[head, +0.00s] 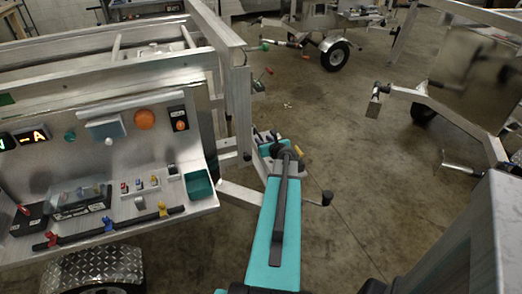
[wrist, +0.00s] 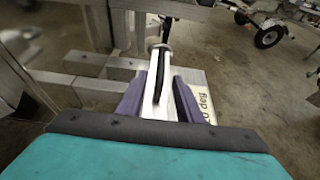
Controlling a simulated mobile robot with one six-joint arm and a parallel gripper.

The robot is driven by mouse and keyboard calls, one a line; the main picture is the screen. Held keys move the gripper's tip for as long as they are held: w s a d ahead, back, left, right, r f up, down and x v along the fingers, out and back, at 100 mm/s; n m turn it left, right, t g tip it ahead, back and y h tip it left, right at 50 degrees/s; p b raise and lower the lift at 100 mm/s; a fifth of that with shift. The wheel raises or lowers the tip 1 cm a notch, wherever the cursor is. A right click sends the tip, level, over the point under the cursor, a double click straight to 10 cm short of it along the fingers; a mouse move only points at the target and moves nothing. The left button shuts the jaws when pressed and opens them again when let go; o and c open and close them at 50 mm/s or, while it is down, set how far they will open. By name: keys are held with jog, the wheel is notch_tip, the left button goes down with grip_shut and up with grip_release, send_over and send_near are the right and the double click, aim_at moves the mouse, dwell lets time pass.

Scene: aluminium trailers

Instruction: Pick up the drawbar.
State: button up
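In the wrist view, two purple fingers of my gripper (wrist: 160,92) stand apart, one on each side of a pale metal bar with a black strip (wrist: 158,80) and a rounded end. Whether the fingers press on it is not clear, and I cannot tell for certain that it is the drawbar. In the head view, my teal arm reaches from the bottom centre to the near trailer's front corner. My gripper (head: 272,143) is small there and partly hidden by the arm. A grey beam (head: 240,196) runs from the near trailer towards my arm.
A second trailer with a bar and coupling (head: 376,98) is at right. Another wheeled trailer (head: 334,54) stands behind. Open concrete floor (head: 340,135) lies between.

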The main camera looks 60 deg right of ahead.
aim_at(261, 137)
jog(key=shift+x, duration=1.85)
jog(key=shift+c, duration=0.2)
grip_shut()
jog(key=shift+r, duration=0.1)
